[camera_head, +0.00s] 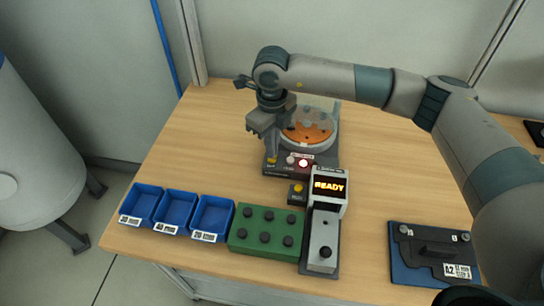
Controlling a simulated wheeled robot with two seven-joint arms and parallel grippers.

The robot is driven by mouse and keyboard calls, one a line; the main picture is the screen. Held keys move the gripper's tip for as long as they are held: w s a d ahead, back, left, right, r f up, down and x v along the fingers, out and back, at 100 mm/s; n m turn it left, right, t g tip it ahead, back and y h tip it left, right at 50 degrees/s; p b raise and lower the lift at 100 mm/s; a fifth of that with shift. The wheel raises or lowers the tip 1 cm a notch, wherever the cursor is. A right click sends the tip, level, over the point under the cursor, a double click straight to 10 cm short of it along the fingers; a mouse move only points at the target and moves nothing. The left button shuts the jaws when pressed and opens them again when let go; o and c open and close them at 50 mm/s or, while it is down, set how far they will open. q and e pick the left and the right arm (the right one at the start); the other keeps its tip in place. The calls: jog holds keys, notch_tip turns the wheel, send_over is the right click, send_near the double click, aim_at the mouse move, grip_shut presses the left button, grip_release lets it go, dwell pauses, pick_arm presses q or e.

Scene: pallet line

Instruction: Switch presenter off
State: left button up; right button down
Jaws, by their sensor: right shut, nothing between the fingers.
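The device with the round orange bowl (308,131) stands at the back middle of the table. Its front panel (290,168) carries a red-lit button (303,162) and small knobs or switches beside it. My right gripper (269,158) is shut and empty. A grey unit with a lit READY display (329,185) stands in front of the bowl device. I cannot tell from the labels which of these is the presenter. My left gripper is out of view.
Blue bins (176,208) and a green block with black knobs (267,230) line the table's front left. A small box with a yellow button (298,188) sits beside the display. A blue plate with a black part (433,250) lies at the right. The table's left back is clear.

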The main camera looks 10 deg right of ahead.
jog(key=shift+f, duration=0.1)
dwell(0.4)
jog(key=shift+f+b, duration=0.65)
jog(key=shift+b, duration=0.1)
dwell(0.3)
notch_tip(320, 180, up, 7)
jog(key=p, duration=0.2)
dwell(0.9)
dwell(0.6)
